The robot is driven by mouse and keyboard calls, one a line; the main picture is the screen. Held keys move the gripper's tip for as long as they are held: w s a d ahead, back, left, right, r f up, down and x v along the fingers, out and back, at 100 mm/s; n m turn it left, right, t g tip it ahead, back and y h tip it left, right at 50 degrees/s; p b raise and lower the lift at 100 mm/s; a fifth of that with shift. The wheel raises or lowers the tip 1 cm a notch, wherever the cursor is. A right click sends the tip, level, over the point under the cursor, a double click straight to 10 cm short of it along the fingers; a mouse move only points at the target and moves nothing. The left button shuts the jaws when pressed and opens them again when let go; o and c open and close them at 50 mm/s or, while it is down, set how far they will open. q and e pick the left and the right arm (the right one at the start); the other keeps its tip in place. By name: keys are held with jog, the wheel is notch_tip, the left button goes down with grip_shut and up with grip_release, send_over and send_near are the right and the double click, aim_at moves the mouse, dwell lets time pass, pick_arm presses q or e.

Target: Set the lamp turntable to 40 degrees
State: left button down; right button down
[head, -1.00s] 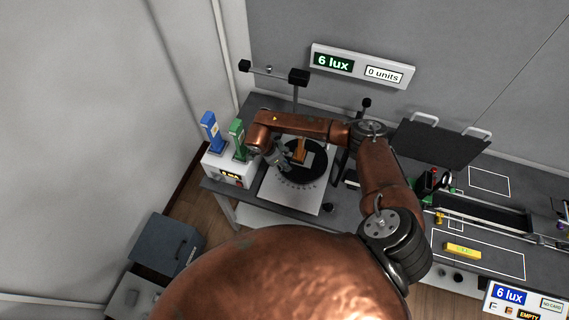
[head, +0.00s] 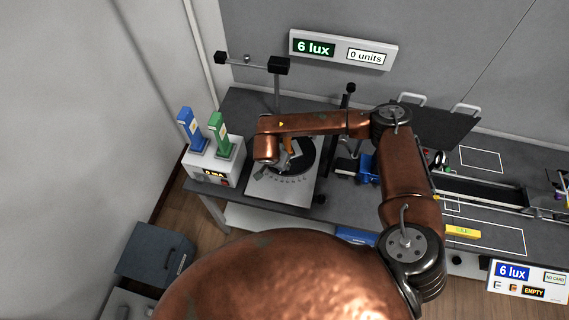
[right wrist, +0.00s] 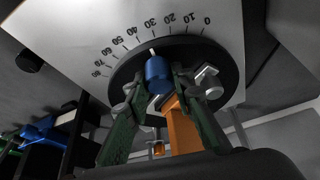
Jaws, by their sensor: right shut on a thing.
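The lamp turntable, a black disc (head: 304,163) on a pale plate (head: 290,194), stands on the bench; its disc also shows in the right wrist view (right wrist: 232,68). The plate carries a degree scale from 0 to 80. A white pointer mark (right wrist: 152,52) on the disc stands close to 30. My right gripper (right wrist: 160,82) has its dark green fingers closed around a blue knob (right wrist: 158,70) at the disc's edge. An orange post (right wrist: 181,125) rises from the disc beside the knob. In the head view my right forearm hides part of the disc and the knob.
A box with blue (head: 188,130) and green (head: 218,134) upright pieces stands left of the turntable. A post with a crossbar (head: 277,90) rises behind it. A wall display (head: 342,50) reads 6 lux and 0 units. A yellow block (head: 462,231) lies at the right.

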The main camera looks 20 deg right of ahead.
pick_arm(q)
jog(key=shift+s+f, duration=0.35)
jog(key=shift+s, duration=0.3)
pick_arm(e)
jog(key=shift+s+d+n+y, duration=0.3)
jog(key=shift+s+d+n, duration=0.1)
jog(key=shift+n, duration=0.2)
pick_arm(q)
jog(key=shift+w, duration=0.25)
pick_arm(e)
jog(key=c, duration=1.7)
grip_release()
pick_arm(q)
jog(key=shift+w, duration=0.1)
pick_arm(e)
jog(key=shift+o, duration=0.2)
pick_arm(q)
jog(key=shift+a, duration=0.1)
pick_arm(e)
jog(key=v, duration=1.2)
jog(key=shift+f, duration=0.1)
